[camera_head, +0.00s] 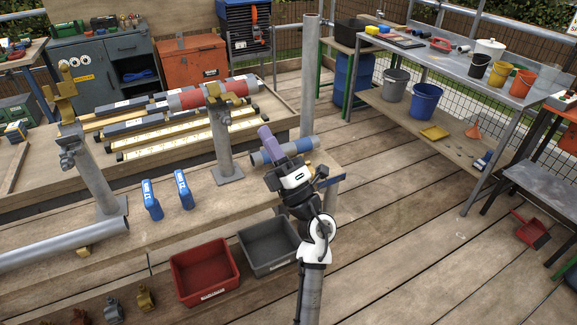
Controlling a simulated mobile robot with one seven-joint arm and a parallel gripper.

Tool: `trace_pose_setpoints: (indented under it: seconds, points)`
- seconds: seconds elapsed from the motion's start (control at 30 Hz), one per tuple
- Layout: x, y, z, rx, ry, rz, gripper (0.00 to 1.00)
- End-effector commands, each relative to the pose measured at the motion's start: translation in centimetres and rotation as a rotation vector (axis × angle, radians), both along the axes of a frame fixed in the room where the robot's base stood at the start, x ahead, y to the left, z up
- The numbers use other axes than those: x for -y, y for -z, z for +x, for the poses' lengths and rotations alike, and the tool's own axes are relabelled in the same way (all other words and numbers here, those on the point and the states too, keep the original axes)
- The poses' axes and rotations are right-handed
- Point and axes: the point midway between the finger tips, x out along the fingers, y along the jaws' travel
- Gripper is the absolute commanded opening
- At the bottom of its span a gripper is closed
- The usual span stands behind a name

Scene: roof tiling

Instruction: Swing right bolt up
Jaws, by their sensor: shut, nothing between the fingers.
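The right upright post (222,145) stands on the bench, with a gold clamp (216,94) at its top. The clamp is at a grey tube with a red sleeve (188,99). The clamp's right bolt is too small to make out clearly. A second gold clamp (66,98) tops the left post (95,175) and stands open, with no tube in it. My gripper (284,164) is right of and below the right clamp, apart from it. It is shut and empty; its fingertips are hard to make out.
A blue-and-grey tube (300,146) lies near my gripper, with a purple cylinder (268,139) beside it. Red (204,270) and grey bins (268,244) stand in front. The deck to the right is mostly clear.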

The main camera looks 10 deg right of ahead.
Motion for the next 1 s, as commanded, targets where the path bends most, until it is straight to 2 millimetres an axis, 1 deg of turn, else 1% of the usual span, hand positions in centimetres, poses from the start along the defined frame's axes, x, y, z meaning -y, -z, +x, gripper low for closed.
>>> trace_pose_setpoints:
  seconds: [0.03,0.1,0.2,0.33,0.5,0.83,0.93,1.0]
  points:
    - [0.6,0.6,-1.1,-0.001,0.004,0.000,0.00]
    - [1.4,1.0,-2.3,-0.001,0.003,0.001,0.00]
    - [2.1,1.4,-3.8,-0.001,0.002,0.001,0.00]
    - [2.9,1.6,-5.0,0.000,0.001,0.001,0.00]
    - [3.1,1.7,-5.6,0.000,-0.001,0.000,0.00]
    - [3.2,1.8,-5.6,0.002,0.005,-0.005,0.00]
    - [3.7,2.3,-5.6,0.015,0.051,-0.035,0.00]
    - [4.6,3.1,-5.7,0.035,0.122,-0.082,0.00]
